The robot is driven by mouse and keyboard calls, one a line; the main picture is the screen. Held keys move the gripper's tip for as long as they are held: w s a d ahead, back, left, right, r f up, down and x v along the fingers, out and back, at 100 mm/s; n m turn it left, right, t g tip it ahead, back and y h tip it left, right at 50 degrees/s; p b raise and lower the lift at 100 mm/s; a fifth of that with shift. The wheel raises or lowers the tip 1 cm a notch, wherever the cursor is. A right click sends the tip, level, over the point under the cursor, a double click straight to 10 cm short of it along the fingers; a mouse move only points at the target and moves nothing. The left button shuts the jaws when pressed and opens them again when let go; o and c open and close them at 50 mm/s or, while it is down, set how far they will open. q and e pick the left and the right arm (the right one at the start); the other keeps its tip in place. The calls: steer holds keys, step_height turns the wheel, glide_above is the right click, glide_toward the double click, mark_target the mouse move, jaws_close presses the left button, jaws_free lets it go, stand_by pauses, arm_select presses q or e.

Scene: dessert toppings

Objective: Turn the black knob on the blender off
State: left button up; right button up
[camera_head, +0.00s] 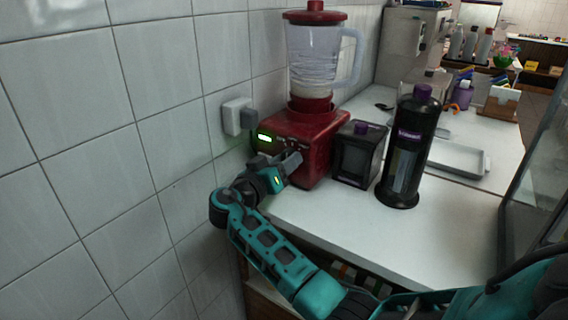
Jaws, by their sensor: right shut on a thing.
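The blender stands at the back of the white counter against the tiled wall. It has a red base (318,150), a clear jug (312,62) with a pale handle and a red lid. A green light glows on the front of the base. My right gripper (283,162) reaches in from the lower right and is at the front of the base, below the light. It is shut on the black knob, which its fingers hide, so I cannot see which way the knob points. My left gripper is out of view.
A small black container (358,153) with a purple top stands right of the blender, then a tall black bottle (408,148). A socket with a plug (237,117) is on the wall to the left. A grey tray (461,158) lies farther right. The front counter is clear.

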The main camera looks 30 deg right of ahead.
steer(key=n+p, duration=0.1)
steer(key=n, duration=0.3)
steer(key=shift+r+n, duration=0.1)
steer(key=shift+n, duration=0.2)
steer(key=shift+n+p, duration=0.4)
steer(key=shift+n, duration=1)
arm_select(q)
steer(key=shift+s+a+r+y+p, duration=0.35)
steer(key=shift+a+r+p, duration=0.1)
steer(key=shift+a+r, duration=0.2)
arm_select(e)
steer(key=shift+n, duration=0.5)
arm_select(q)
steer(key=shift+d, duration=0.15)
arm_select(e)
steer(key=o, duration=0.9)
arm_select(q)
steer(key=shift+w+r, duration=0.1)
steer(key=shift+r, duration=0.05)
arm_select(e)
steer(key=shift+o, duration=0.8)
